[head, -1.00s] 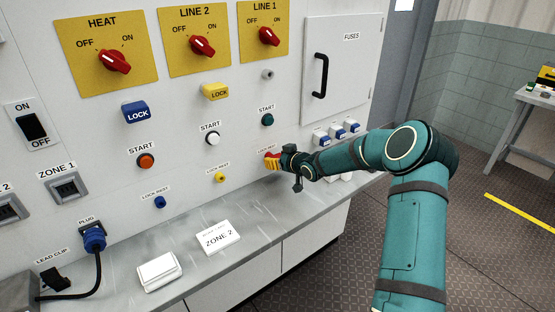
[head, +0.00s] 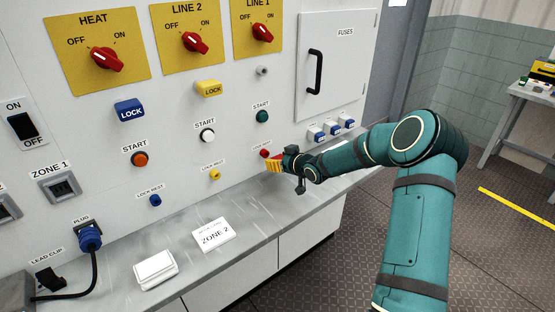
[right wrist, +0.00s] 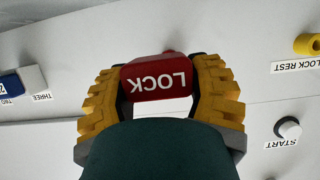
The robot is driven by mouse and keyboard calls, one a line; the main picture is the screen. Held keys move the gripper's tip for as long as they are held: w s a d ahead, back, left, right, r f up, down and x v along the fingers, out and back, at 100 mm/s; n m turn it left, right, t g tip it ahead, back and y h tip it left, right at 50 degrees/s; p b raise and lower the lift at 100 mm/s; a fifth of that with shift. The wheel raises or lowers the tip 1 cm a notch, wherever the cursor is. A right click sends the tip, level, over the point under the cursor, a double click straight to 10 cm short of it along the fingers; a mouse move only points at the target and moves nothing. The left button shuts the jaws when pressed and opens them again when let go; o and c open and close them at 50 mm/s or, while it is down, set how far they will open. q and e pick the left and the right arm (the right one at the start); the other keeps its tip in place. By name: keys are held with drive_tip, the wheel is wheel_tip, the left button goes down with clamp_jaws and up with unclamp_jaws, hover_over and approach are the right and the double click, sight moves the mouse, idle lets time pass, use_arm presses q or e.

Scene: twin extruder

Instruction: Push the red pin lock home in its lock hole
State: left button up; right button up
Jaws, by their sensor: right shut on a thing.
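My right gripper (head: 274,164) has yellow finger pads and is near the panel, low at the right of the button columns. In the right wrist view, it is shut on the red pin lock (right wrist: 157,82), with a pad on each side and the white word LOCK upside down. The lock's pin is hidden in that view. In the head view, the lock is a small red patch among the pads. The grey lock hole (head: 262,71) under the LINE 1 switch is empty, well above the gripper. My left gripper is not in view.
The red lock rest (head: 264,153) sticks out just beside the gripper. A yellow lock (head: 208,88) and a blue lock (head: 130,110) sit under the other switches. The green start button (head: 262,116) lies between gripper and hole. The fuse door handle (head: 315,72) sticks out at right.

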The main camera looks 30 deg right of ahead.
idle(0.3)
drive_tip(key=shift+s+d+p, duration=0.15)
drive_tip(key=shift+s+p, duration=0.15)
drive_tip(key=shift+s, duration=1.7)
drive_tip(key=shift+s, duration=0.15)
